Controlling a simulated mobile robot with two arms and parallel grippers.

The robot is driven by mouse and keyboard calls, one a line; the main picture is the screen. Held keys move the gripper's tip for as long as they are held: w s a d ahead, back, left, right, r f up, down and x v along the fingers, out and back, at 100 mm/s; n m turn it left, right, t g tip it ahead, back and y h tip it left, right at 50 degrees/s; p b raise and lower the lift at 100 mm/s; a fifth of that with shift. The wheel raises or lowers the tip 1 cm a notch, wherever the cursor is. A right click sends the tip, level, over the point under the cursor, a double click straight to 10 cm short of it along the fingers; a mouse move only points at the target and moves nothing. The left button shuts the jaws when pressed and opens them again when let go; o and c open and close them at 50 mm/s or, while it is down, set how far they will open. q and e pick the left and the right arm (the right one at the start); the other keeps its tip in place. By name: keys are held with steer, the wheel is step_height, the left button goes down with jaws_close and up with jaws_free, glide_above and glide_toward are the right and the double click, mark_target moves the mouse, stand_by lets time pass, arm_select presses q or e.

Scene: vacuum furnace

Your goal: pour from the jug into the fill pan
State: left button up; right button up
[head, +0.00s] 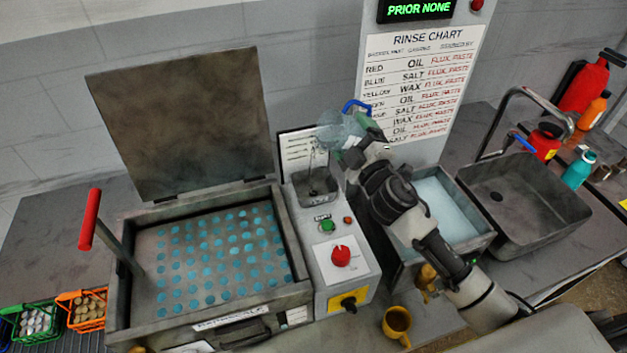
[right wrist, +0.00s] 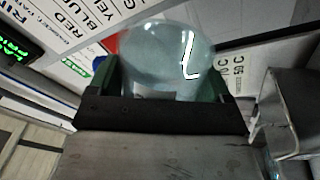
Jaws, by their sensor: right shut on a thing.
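The jug (head: 338,131) is clear, bluish and see-through, with a blue rim or handle part at its top. It is held up, tilted to the left, above the fill pan. My right gripper (head: 360,150) is shut on the jug. In the right wrist view the jug (right wrist: 165,58) sits between the green finger pads. The fill pan (head: 318,198) is a small grey metal pan just below and left of the jug. Thin lines show between the jug and the pan; I cannot tell whether they are liquid. My left gripper is not in view.
An open-lidded basin with a blue-dotted plate (head: 215,255) stands at left. A control box (head: 340,255) with a red knob is in front of the pan. A tank (head: 440,205) and a sink (head: 530,200) are at right. A yellow mug (head: 397,322) stands in front.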

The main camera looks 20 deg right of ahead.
steer(key=shift+w+d+r+n, duration=0.15)
steer(key=shift+w+d+n, duration=0.05)
steer(key=shift+d+n, duration=0.4)
stand_by(0.4)
steer(key=shift+f+y+b, duration=0.4)
steer(key=shift+f, duration=0.1)
steer(key=shift+f+n+b, duration=0.7)
steer(key=shift+f+b, duration=0.35)
steer(key=shift+f, duration=0.1)
step_height(320, 180, up, 3)
steer(key=m+p, duration=0.1)
steer(key=p, duration=0.2)
steer(key=shift+d+r, duration=0.1)
steer(key=shift+r, duration=0.05)
steer(key=shift+r+m+p, duration=0.4)
steer(key=shift+p, duration=0.05)
steer(key=shift+s+f+m+h+b, duration=0.1)
steer(key=shift+f+m+h+b, duration=0.5)
steer(key=shift+m, duration=0.3)
steer(key=shift+f+m+b, duration=0.55)
steer(key=shift+f+m, duration=0.3)
steer(key=shift+m, duration=0.05)
steer(key=shift+r+m+h+p, duration=0.25)
steer(key=shift+m+p, duration=0.2)
steer(key=shift+m, duration=0.45)
steer(key=shift+f, duration=0.1)
